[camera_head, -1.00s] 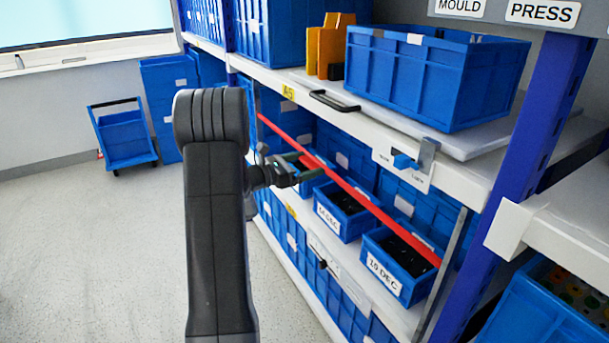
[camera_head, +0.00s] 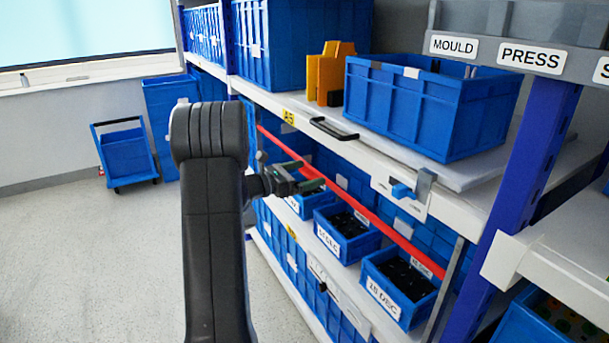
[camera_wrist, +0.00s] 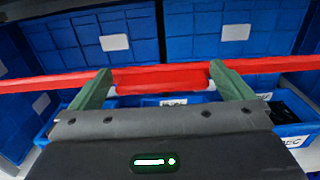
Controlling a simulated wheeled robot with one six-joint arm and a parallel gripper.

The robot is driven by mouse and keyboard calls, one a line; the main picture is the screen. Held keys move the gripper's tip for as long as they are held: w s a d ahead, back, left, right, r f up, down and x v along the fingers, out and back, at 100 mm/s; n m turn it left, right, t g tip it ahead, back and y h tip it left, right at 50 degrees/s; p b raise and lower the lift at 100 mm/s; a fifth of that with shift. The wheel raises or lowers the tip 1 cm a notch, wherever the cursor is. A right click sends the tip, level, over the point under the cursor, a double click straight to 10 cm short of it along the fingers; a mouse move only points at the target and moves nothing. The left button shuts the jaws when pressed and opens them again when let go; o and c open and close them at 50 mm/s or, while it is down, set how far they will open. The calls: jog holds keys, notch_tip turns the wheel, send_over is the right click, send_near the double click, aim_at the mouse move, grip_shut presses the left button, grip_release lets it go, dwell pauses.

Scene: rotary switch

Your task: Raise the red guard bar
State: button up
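The red guard bar (camera_head: 375,220) runs slanting across the front of the lower shelf bay, from the left post down to a grey upright (camera_head: 443,290) at the right. My gripper (camera_head: 311,174) is at the bar, left of its middle. In the wrist view the bar (camera_wrist: 160,77) crosses the picture nearly level. My gripper's two green fingers (camera_wrist: 160,75) are wide apart, with their tips overlapping the bar in the picture. A thicker red stretch shows between them. I cannot tell whether the fingers touch it.
Above the bar is a white shelf edge with a black handle (camera_head: 333,129) and a blue knob (camera_head: 402,191) on a white plate. Blue bins (camera_head: 398,287) with dark contents stand behind and below the bar. A blue rack post (camera_head: 530,175) stands right. Open floor lies left.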

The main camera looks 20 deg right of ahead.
jog(key=s+a+p, duration=0.1)
jog(key=a, duration=1.2)
jog(key=shift+a, duration=0.4)
jog(key=shift+d, duration=0.1)
jog(key=d, duration=0.9)
jog(key=w+d+b, duration=0.1)
jog(key=d, duration=0.3)
jog(key=shift+d+f, duration=0.15)
jog(key=shift+d, duration=0.25)
jog(key=shift+a+f, duration=0.1)
jog(key=shift+f, duration=0.25)
jog(key=shift+r, duration=0.1)
